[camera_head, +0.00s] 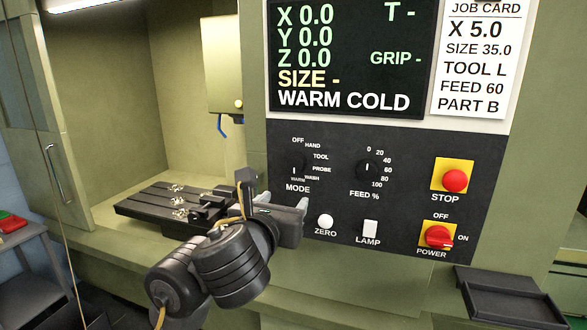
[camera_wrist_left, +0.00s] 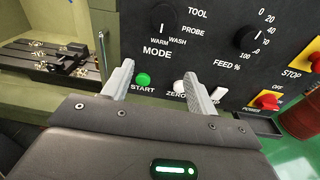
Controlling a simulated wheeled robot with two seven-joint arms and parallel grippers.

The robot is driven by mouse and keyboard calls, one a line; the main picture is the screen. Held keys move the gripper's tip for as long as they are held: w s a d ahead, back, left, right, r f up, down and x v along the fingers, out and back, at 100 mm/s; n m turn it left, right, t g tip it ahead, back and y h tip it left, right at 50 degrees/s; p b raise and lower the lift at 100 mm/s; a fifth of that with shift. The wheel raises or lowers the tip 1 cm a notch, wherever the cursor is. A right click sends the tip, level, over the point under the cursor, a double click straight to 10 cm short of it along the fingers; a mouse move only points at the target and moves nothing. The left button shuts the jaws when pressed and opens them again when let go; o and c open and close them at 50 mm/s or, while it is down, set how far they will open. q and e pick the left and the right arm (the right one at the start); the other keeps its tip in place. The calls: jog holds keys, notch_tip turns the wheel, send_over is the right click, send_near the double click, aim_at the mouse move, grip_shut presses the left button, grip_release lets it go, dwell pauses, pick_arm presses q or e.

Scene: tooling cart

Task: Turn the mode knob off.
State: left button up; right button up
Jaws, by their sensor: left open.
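The mode knob (camera_head: 297,170) is a black round dial on the dark control panel, above the MODE label. Its ring of labels reads OFF, HAND, TOOL, PROBE, WASH and WARM. In the left wrist view the knob (camera_wrist_left: 162,17) is near the top edge, and its white mark points down towards WARM; OFF is out of that view. My left gripper (camera_head: 276,203) is open and empty, below and in front of the knob, apart from it. In the wrist view its two fingers (camera_wrist_left: 158,70) are spread either side of the green START button. My right gripper is out of view.
The feed knob (camera_head: 368,171) is right of the mode knob. ZERO (camera_head: 325,221), LAMP (camera_head: 370,228), STOP (camera_head: 455,181) and the red POWER switch (camera_head: 438,237) share the panel. START (camera_wrist_left: 143,79) is hidden in the head view. A slotted machine table (camera_head: 150,205) is left.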

pick_arm(q)
jog(key=m+t, duration=0.1)
jog(key=m, duration=0.1)
send_near(295, 165)
jog(key=s, duration=0.2)
jog(key=b+x, duration=0.1)
jog(key=x, duration=0.2)
jog(key=b+x, duration=0.2)
jog(key=x, duration=0.1)
jog(key=b+x, duration=0.1)
jog(key=x, duration=0.2)
jog(key=shift+w+a+f, duration=0.15)
jog(key=shift+w+a, duration=0.05)
jog(key=shift+w+d+b, duration=0.1)
jog(key=shift+w+b, duration=0.2)
jog(key=shift+w, duration=0.3)
jog(key=shift+c, duration=0.2)
jog(key=c, duration=0.9)
jog(key=shift+n, duration=0.3)
jog(key=shift+c, duration=0.2)
